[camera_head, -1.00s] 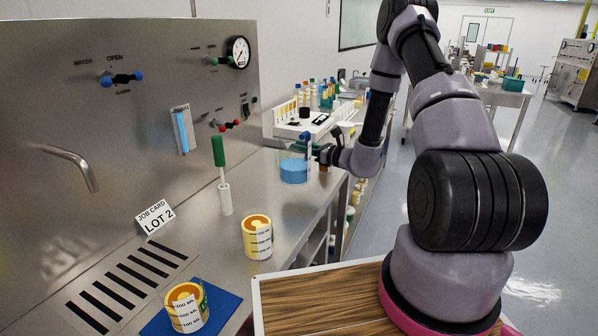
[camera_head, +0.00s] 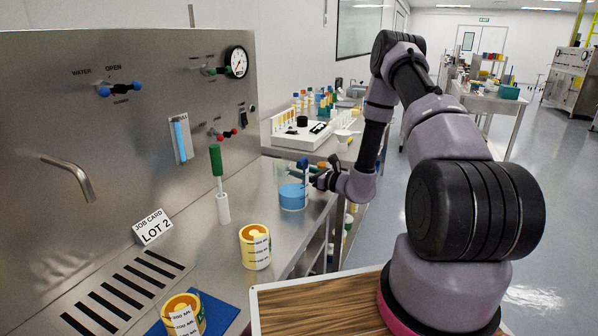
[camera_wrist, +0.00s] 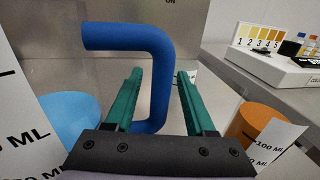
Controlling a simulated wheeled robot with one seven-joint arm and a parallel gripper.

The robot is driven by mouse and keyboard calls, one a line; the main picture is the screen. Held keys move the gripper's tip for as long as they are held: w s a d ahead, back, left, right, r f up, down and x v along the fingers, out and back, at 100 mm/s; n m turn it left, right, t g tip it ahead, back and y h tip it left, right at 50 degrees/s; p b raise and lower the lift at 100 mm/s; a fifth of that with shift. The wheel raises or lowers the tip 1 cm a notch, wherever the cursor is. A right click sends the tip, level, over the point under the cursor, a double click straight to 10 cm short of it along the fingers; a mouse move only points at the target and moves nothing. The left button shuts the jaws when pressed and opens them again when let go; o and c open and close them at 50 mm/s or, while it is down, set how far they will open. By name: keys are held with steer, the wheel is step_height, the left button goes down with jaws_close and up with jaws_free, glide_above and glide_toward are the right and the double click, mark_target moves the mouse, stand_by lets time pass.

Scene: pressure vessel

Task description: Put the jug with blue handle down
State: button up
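The jug with blue handle (camera_head: 292,197) is clear with blue liquid. It stands upright on the steel bench and appears to rest on it. In the wrist view its blue handle (camera_wrist: 160,75) runs between the green fingers of my gripper (camera_wrist: 160,78), with narrow gaps on both sides. The fingers are open around the handle. My gripper (camera_head: 312,176) reaches it from the right in the head view, where the fingers are partly hidden. Part of the jug's blue contents (camera_wrist: 75,122) shows at left in the wrist view.
A measuring jug with orange contents (camera_wrist: 255,125) stands close at right in the wrist view.

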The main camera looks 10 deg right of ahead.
steer(key=shift+d+r, duration=0.1)
steer(key=shift+r, duration=0.05)
steer(key=v, duration=1.1)
steer(key=shift+s+d, duration=0.2)
steer(key=shift+s, duration=0.15)
